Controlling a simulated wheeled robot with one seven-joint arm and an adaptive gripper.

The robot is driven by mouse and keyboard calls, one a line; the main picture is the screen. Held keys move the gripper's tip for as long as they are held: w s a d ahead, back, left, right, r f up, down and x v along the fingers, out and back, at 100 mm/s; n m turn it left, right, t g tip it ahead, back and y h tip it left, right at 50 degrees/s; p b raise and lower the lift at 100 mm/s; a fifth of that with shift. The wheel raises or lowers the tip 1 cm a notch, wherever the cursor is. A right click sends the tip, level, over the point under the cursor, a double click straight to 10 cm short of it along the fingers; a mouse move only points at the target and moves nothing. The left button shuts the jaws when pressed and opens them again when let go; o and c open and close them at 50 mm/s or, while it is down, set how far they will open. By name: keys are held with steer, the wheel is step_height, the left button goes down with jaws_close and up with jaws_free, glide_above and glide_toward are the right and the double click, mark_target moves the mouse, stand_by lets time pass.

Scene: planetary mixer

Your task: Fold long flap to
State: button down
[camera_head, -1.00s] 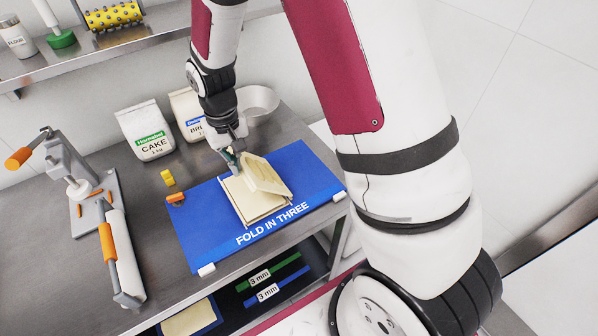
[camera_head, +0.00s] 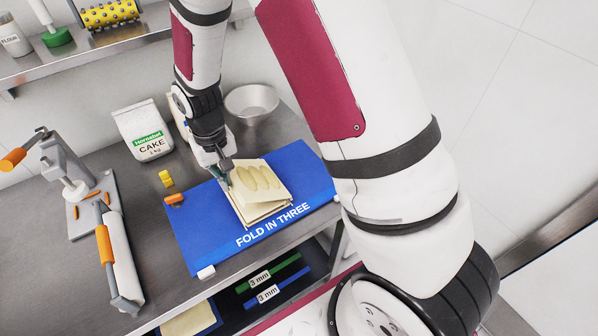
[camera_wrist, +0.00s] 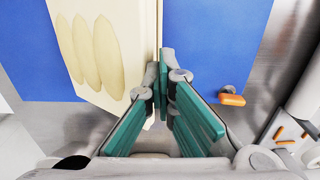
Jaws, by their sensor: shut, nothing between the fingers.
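The dough (camera_head: 262,190) lies on the blue mat (camera_head: 193,228) marked "FOLD IN THREE". Its upper flap is folded over most of the way and shows several oval marks. A gap shows under the flap along the front edge, so it is slightly tilted. In the wrist view the dough (camera_wrist: 105,45) is at upper left. My gripper (camera_head: 228,184) is at the dough's left edge, with its fingers shut. In the wrist view the fingertips (camera_wrist: 164,75) are together beside the dough's edge. I cannot tell whether they touch it.
A cake flour bag (camera_head: 146,130) and a metal bowl (camera_head: 252,103) stand behind the mat. A clamp-like tool with an orange handle (camera_head: 75,185) and a roller (camera_head: 120,260) are at left. A small orange piece (camera_head: 174,199) and yellow blocks (camera_head: 166,178) lie near the mat's left edge.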

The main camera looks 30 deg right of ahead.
steer(key=shift+s+d+f, duration=0.1)
steer(key=shift+d+f, duration=0.25)
steer(key=shift+d, duration=0.05)
steer(key=shift+a+f+b, duration=0.2)
steer(key=shift+a+f, duration=0.05)
steer(key=shift+f, duration=0.4)
steer(key=shift+a+f+b, duration=0.2)
steer(key=shift+a+f, duration=0.1)
steer(key=shift+f, duration=0.35)
steer(key=shift+a+f+b, duration=0.2)
steer(key=shift+a+f, duration=0.05)
steer(key=shift+f, duration=0.4)
steer(key=c, duration=1.7)
jaws_free()
steer(key=shift+o, duration=0.5)
steer(key=shift+r, duration=0.1)
steer(key=shift+a, duration=0.1)
steer(key=shift+r, duration=0.1)
step_height(320, 180, up, 7)
steer(key=p, duration=0.2)
steer(key=shift+a+p, duration=0.15)
steer(key=shift+p, duration=0.15)
